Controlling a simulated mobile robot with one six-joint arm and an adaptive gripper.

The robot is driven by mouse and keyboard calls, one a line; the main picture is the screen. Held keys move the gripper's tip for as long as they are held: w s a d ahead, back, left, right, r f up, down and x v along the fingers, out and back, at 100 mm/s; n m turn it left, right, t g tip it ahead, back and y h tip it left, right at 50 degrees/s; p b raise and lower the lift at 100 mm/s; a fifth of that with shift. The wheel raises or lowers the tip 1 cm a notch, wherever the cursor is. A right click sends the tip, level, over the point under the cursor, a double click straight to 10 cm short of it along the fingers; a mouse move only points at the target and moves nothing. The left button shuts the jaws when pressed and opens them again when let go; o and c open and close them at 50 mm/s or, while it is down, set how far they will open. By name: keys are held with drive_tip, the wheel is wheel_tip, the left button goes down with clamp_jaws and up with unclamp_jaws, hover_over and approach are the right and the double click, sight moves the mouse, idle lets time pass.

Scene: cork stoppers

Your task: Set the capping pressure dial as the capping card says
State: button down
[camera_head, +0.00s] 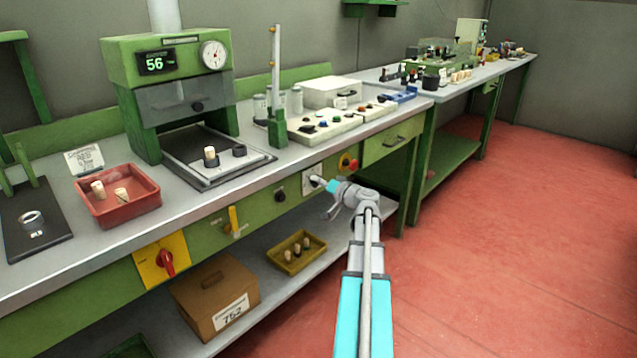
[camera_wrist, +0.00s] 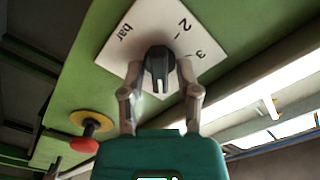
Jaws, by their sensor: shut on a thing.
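The pressure dial is a dark knob (camera_wrist: 158,62) on a white square plate (camera_wrist: 128,28) marked "bar", "2" and "3" in the wrist view. In the head view the white plate (camera_head: 308,176) is on the green front panel under the bench top. My gripper (camera_wrist: 159,76) reaches the dial from the front, with its two fingers shut on either side of the knob; it also shows in the head view (camera_head: 322,183). The fingers hide part of the scale. A white card (camera_head: 85,158) stands behind the red tray; I cannot read its print, nor tell if it is the capping card.
A red emergency-type button on yellow (camera_head: 348,163) is just right of the dial; it also shows in the wrist view (camera_wrist: 85,145). Left are a dark knob (camera_head: 280,195), a yellow lever (camera_head: 234,220) and a red switch (camera_head: 166,263). The red floor at right is clear.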

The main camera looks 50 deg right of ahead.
drive_tip(key=shift+m, duration=0.5)
drive_tip(key=c, duration=0.6)
unclamp_jaws()
drive_tip(key=shift+c, duration=0.2)
drive_tip(key=shift+s, duration=0.1)
drive_tip(key=s, duration=1.1)
drive_tip(key=shift+s, duration=0.4)
